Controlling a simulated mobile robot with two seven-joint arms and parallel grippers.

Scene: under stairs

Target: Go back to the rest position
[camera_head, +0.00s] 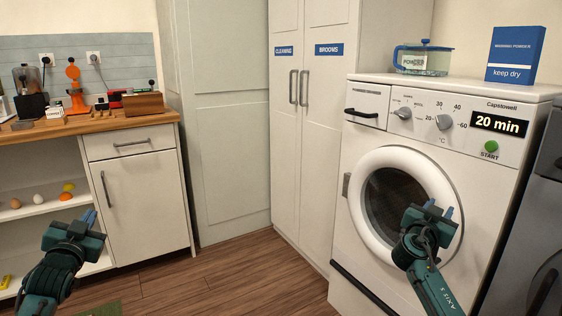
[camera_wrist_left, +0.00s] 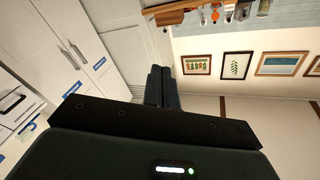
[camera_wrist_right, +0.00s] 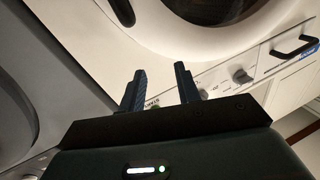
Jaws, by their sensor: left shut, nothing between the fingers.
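My left gripper (camera_head: 88,218) is raised at the lower left of the head view, in front of the wooden-topped counter and apart from it. In the left wrist view its two fingers (camera_wrist_left: 162,88) are together with nothing between them. My right gripper (camera_head: 442,212) is in front of the washing machine door at the right of the head view. In the right wrist view its fingers (camera_wrist_right: 160,88) are spread apart and empty. Whether the right gripper touches the machine cannot be told, but no contact shows.
The washing machine (camera_head: 362,230) has its round door (camera_head: 368,240) closed. A powder container (camera_head: 424,60) and a blue box (camera_head: 514,55) stand on top. A tall cabinet (camera_head: 300,170) is in the middle, the counter (camera_head: 150,190) at the left. The wooden floor (camera_head: 230,275) between is clear.

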